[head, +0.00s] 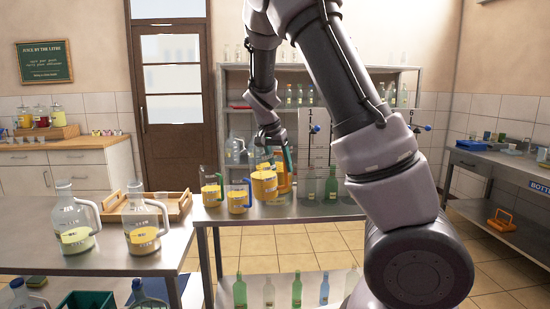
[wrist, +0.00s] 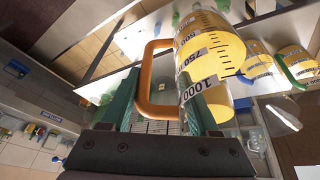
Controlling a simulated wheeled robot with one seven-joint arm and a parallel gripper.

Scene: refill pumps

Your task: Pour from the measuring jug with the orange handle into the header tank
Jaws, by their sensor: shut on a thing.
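The measuring jug with the orange handle (wrist: 215,52) fills the upper right of the wrist view. It holds yellow liquid, and its scale shows 500, 750 and 1000. My gripper (wrist: 160,108) has its green fingers either side of the orange handle (wrist: 146,78) and is shut on it. In the head view the jug (head: 264,184) is at the back table's edge, below my gripper (head: 280,150). I cannot tell whether its base touches the table. Tall white scale boards (head: 314,135) with blue taps stand behind; I cannot tell which part is the header tank.
Two other jugs of yellow liquid (head: 211,190) (head: 238,198) stand close left of the held jug. Green bottles (head: 331,185) stand to its right. Two large glass jugs (head: 75,220) (head: 142,222) and a wooden tray (head: 175,205) are on the left table.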

